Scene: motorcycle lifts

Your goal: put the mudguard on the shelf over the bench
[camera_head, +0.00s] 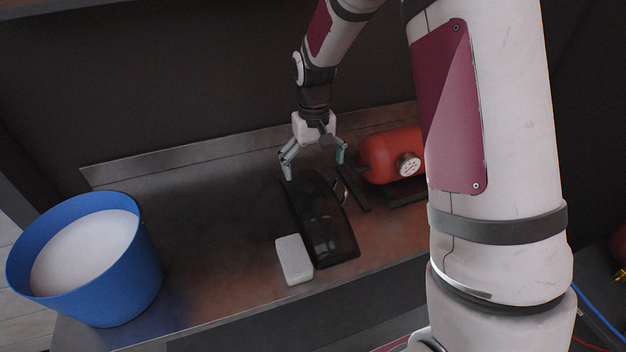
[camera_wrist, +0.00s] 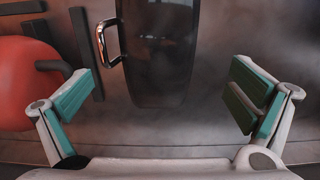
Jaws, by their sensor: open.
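The mudguard (camera_head: 326,222) is a dark, glossy, curved piece lying on the metal bench (camera_head: 205,285). It also shows between the fingers in the wrist view (camera_wrist: 160,55), with a chrome loop (camera_wrist: 108,42) at its left side. My gripper (camera_head: 314,168) is open above the mudguard's far end, fingers pointing down. In the wrist view my gripper (camera_wrist: 166,98) has its fingers spread wider than the mudguard, with nothing between the pads. A brownish edge (camera_head: 45,8) at the top left of the head view may be the shelf; most of it is out of frame.
A blue bucket (camera_head: 150,265) with pale contents stands at the bench's left end. A white block (camera_head: 293,258) lies close by the mudguard's left side. A red tank (camera_head: 385,155) on dark supports is close on the right. Bare bench lies between bucket and mudguard.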

